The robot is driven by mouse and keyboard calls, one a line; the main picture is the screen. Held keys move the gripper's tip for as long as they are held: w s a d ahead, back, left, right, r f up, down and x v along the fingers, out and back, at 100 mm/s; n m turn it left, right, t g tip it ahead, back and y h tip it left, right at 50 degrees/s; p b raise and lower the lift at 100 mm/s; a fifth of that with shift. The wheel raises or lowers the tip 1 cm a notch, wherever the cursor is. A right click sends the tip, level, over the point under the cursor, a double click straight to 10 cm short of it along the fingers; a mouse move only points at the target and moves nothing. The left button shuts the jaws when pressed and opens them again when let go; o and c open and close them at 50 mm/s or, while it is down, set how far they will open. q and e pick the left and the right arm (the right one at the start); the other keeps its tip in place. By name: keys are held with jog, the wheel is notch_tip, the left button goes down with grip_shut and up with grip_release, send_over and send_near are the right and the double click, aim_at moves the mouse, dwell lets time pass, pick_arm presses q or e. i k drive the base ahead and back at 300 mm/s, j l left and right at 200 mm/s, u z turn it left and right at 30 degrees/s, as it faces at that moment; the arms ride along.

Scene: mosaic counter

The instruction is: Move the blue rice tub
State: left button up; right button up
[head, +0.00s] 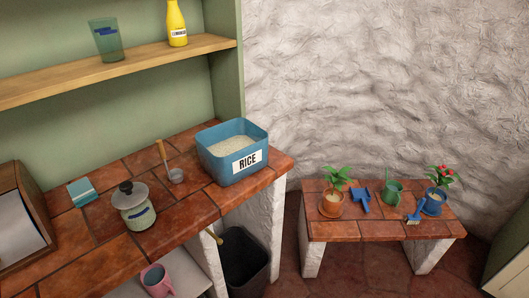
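The blue rice tub (220,170) is an open rectangular container with a white "RICE" label on its front. It stands upright near the right end of the tiled counter (180,219), close to the front edge, and is filled with pale rice. Neither of my grippers shows in the head view.
A dark bin (243,262) is on the floor below. A low tiled bench (375,226) with potted plants stands at right.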

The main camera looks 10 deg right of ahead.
aim_at(230, 151)
jog(key=u, duration=0.25)
jog(key=i+l+u, duration=0.1)
jog(key=l+u, duration=0.25)
jog(key=i+l+u, duration=0.1)
jog(key=l+u, duration=0.5)
jog(key=l, duration=1.45)
jog(key=i+l, duration=0.1)
jog(key=l, duration=0.6)
jog(key=u, duration=0.05)
